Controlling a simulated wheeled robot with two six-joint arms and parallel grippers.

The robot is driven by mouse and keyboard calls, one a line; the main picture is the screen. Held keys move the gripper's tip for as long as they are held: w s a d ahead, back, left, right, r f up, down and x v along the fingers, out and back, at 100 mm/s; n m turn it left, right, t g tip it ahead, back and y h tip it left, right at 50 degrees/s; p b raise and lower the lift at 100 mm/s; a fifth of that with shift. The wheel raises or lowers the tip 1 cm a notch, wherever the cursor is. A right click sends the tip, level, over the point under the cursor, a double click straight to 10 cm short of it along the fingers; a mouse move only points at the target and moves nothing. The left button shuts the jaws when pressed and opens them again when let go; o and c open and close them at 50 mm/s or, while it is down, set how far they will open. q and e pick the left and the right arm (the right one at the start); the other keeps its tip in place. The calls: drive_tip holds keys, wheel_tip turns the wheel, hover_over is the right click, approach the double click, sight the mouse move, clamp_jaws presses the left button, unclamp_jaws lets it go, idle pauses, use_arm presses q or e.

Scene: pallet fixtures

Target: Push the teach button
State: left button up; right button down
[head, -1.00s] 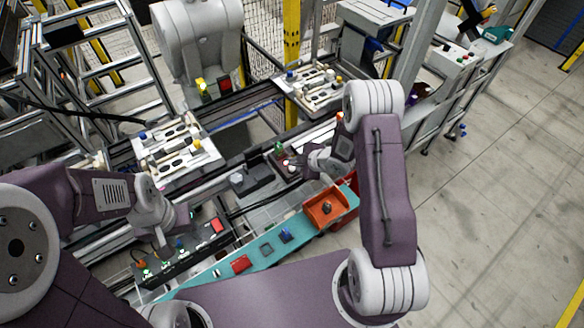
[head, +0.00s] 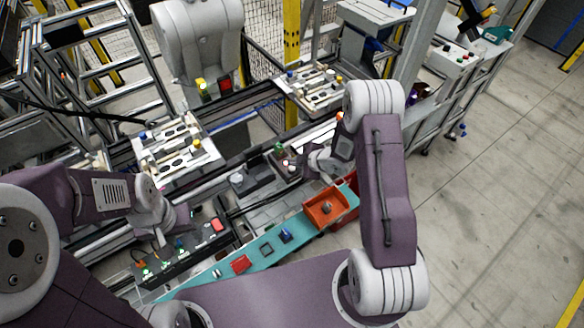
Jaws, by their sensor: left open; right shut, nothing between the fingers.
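A black control panel (head: 188,258) with several small lit buttons and a red square part (head: 217,225) lies at the lower left. I cannot read its labels or tell which button is the teach button. My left gripper (head: 161,238) is open, over the back edge of this panel near its lit buttons; whether it touches is unclear. My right gripper (head: 292,166) is shut and empty, over the dark fixtures at the middle, right of a grey block (head: 252,180). Its fingertips are small and partly lost against the clutter.
A teal strip (head: 262,250) carries small red, grey and blue parts and an orange tray (head: 320,212). Two white fixture plates (head: 205,160) (head: 310,102) stand behind. A button box (head: 452,62) stands at the back right. The floor (head: 500,200) at right is clear.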

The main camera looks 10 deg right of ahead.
sight(294, 170)
idle(0.3)
drive_tip(key=shift+f+b, duration=0.4)
drive_tip(key=shift+f+b, duration=0.5)
drive_tip(key=shift+f, duration=0.05)
idle(0.5)
idle(0.3)
drive_tip(key=shift+r+p, duration=0.75)
drive_tip(key=shift+r, duration=0.2)
wheel_tip(294, 170, up, 5)
drive_tip(key=p, duration=0.4)
drive_tip(key=shift+r, duration=0.1)
drive_tip(key=shift+f, duration=0.2)
